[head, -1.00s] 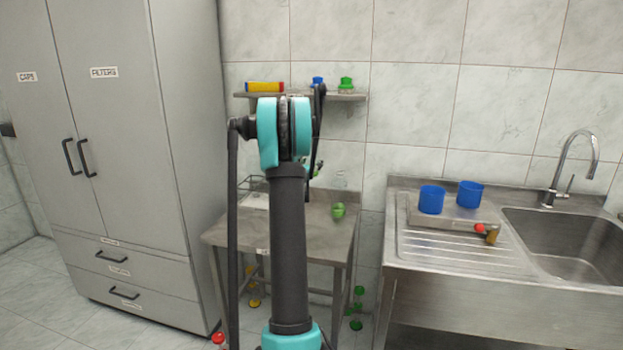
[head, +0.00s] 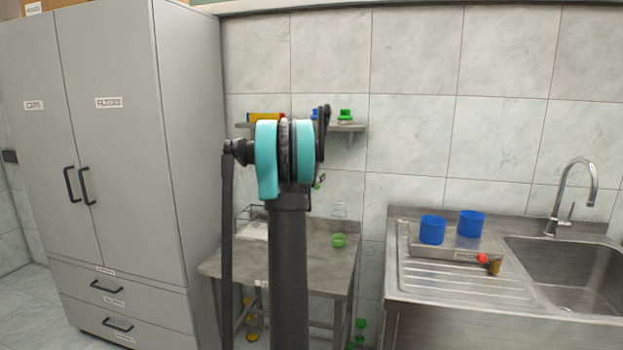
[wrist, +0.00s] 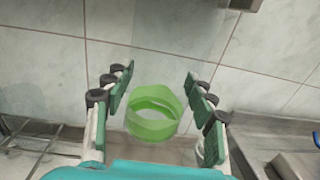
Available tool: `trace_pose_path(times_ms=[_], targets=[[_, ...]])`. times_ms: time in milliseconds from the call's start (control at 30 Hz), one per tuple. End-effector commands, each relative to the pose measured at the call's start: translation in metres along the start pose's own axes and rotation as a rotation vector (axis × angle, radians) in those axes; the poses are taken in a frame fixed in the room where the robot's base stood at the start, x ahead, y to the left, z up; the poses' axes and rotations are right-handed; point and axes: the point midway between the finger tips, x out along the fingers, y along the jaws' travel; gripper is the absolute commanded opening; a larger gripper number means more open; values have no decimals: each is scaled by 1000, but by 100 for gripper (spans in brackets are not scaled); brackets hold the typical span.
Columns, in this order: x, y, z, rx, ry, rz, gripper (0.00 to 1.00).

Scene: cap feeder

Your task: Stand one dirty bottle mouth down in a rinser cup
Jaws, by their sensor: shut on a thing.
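My gripper (wrist: 159,92) is shut on a see-through green thing (wrist: 152,113), which looks like a bottle seen end-on. I cannot tell whether it is dirty or which end is its mouth. In the head view my gripper is hidden behind my arm; only a bit of green (head: 317,185) shows beside it. Two blue cups, left (head: 432,230) and right (head: 470,223), stand on a low grey block (head: 452,252) on the sink's drainboard, well right of my arm.
A green round piece (head: 339,240) sits on the table. A shelf (head: 345,128) above holds yellow, blue and green items. A red-and-brown fitting (head: 487,263) sticks out of the block's front. The basin (head: 570,262) and tap (head: 575,190) are right; a tall cabinet (head: 120,150) is left.

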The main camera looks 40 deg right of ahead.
Motion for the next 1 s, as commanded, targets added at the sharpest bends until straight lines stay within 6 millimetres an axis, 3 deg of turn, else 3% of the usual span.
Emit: trace_pose_path(times_ms=[1000], targets=[[-76, -413, 82, 0, 0, -11, 36]])
